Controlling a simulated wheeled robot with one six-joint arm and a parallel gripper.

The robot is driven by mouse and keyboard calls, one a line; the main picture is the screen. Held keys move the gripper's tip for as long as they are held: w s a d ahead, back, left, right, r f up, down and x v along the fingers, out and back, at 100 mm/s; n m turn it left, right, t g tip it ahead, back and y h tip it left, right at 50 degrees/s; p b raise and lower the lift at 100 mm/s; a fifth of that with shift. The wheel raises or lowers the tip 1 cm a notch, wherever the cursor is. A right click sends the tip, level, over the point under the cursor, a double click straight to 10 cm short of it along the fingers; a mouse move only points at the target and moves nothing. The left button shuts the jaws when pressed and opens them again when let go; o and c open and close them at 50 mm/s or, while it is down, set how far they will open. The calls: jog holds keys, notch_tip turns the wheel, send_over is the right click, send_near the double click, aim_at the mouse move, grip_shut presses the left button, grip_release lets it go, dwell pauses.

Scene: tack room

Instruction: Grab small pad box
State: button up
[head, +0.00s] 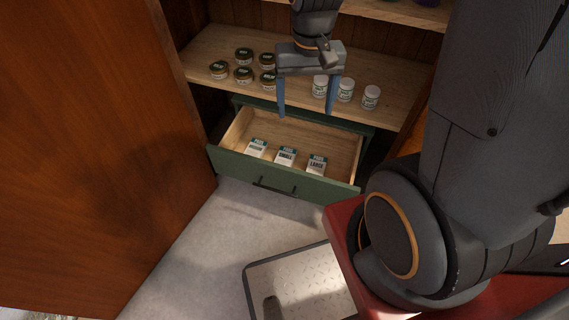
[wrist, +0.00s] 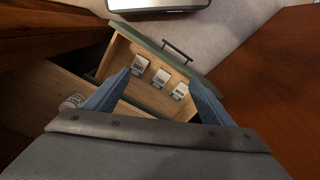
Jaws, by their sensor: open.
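Three small white pad boxes with green tops lie in a row in the open drawer (head: 222,160). The right box (head: 317,164) seems to read "LARGE". The middle box (head: 285,157) has a word like "SINGLE", and the left box (head: 256,148) has a label too small to read; I cannot tell for sure which is the small one. In the wrist view the row shows reversed, with the left box (wrist: 180,91) at right, the middle box (wrist: 161,77) and the right box (wrist: 140,64). My gripper (head: 306,115) is open and empty, pointing down above the drawer, apart from the boxes.
A wooden shelf (head: 212,50) above the drawer holds several dark-lidded jars (head: 243,74) at left and white tubs (head: 345,90) at right, close to my gripper. A large brown door (head: 90,150) stands open at left. The grey floor (head: 215,240) before the drawer is clear.

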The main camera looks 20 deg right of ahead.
aim_at(285, 157)
jog(key=w+f+m+b, duration=0.1)
jog(key=w+f+b, duration=0.4)
jog(key=f, duration=0.6)
jog(key=w+f+m+b, duration=0.2)
jog(key=w+f+b, duration=0.4)
jog(key=f, duration=0.6)
jog(key=w+f+m+b, duration=0.2)
jog(key=w+f+b, duration=0.4)
jog(key=f+b, duration=0.3)
jog(key=shift+d+f, duration=0.15)
jog(key=shift+f, duration=0.7)
jog(key=shift+d+f, duration=0.15)
jog(key=shift+f, duration=0.7)
jog(key=shift+a+f+b, duration=0.1)
jog(key=shift+f+b, duration=1.9)
jog(key=shift+f, duration=1.9)
jog(key=shift+r, duration=0.1)
jog(key=shift+c, duration=0.6)
jog(key=c, duration=1.1)
